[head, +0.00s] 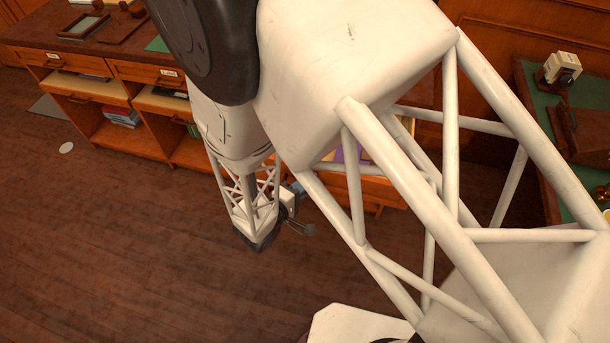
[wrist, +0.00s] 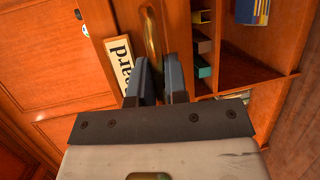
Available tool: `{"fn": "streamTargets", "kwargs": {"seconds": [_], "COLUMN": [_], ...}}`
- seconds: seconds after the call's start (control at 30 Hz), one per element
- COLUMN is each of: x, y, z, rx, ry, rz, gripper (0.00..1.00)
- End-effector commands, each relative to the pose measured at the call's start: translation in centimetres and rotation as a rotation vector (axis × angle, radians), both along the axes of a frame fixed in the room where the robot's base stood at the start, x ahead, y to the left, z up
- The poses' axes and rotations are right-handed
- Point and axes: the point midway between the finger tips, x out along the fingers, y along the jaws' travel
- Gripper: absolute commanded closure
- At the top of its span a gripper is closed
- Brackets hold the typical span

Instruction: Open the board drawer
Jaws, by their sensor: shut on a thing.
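In the wrist view, the board drawer's wooden front (wrist: 122,18) runs up the picture. It carries a cream label (wrist: 122,62) whose visible letters read "ard"; the rest is hidden behind a finger. A brass handle (wrist: 152,42) stands on the front beside the label. My gripper (wrist: 161,75) is shut on the handle, with one dark finger on each side of its lower end. In the head view my gripper (head: 298,190) is small and partly hidden behind my arm, which also covers the drawer front. I cannot tell how far out the drawer stands.
In the wrist view, open shelves with books (wrist: 252,12) lie right of the drawer. In the head view, a desk with drawers (head: 90,65) stands at the back left and a green-topped table (head: 590,125) at the right. The wooden floor (head: 110,240) at left is mostly clear.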

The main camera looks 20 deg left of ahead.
Motion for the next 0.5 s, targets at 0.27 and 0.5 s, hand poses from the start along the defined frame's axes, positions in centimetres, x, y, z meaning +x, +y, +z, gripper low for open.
{"fn": "streamTargets", "kwargs": {"seconds": [0.27, 0.5], "x": [-1.9, -2.0], "y": [0.1, 0.1], "z": [0.0, 0.0], "rx": [0.001, 0.001], "ry": [0.0, 0.0], "rz": [0.001, 0.001], "gripper": [1.0, 1.0]}}
